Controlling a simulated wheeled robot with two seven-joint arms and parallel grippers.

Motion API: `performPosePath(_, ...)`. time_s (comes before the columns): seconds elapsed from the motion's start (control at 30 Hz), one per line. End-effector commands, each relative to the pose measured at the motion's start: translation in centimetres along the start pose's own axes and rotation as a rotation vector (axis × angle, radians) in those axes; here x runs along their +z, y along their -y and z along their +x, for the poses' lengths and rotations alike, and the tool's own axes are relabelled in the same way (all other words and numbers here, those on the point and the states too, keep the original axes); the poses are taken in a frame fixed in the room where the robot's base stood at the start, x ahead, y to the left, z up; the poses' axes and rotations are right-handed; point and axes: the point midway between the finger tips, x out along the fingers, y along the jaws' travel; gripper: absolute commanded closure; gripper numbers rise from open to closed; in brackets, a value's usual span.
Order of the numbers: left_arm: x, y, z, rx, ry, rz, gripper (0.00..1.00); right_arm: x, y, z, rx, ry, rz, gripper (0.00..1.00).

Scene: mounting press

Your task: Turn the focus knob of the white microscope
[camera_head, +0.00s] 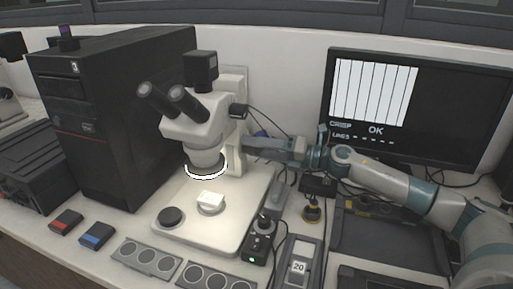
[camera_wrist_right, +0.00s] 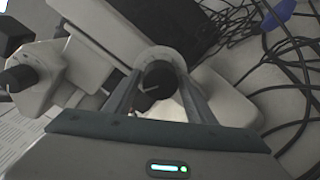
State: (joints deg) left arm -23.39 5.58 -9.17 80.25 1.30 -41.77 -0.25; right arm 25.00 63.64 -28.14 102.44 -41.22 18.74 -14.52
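The white microscope (camera_head: 203,130) stands on its pale base plate, with twin black eyepieces and a lit ring under its head. My right gripper (camera_head: 243,147) reaches in from the right to the side of the microscope's column, where its fingertips are hard to make out. In the right wrist view a black focus knob (camera_wrist_right: 158,82) with a pale mark lies between the two fingers of my right gripper (camera_wrist_right: 159,88), close to both. I cannot tell whether the fingers press on it. Another black knob (camera_wrist_right: 18,78) shows at the far left there. My left gripper is out of view.
A monitor (camera_head: 440,110) reading OK stands behind my right arm. A black computer tower (camera_head: 120,120) stands left of the microscope. A small control box (camera_head: 257,248), dark trays and cables lie to the right. Loose cables (camera_wrist_right: 290,70) hang near the gripper.

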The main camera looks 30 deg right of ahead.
Motion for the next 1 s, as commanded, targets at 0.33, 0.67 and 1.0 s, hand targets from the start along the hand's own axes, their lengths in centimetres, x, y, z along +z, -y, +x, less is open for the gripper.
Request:
performPosePath(0.33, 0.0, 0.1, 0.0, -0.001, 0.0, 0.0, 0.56, 0.1, 0.0, 0.0, 0.001, 0.001, 0.001, 0.42)
performPosePath(0.67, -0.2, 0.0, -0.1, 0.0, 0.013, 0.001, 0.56, 0.0, 0.2, -1.6, -0.002, 0.003, 0.001, 0.42)
performPosePath(1.0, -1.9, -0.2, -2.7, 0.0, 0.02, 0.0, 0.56, -0.1, 0.3, -5.1, -0.003, 0.001, 0.003, 0.42)
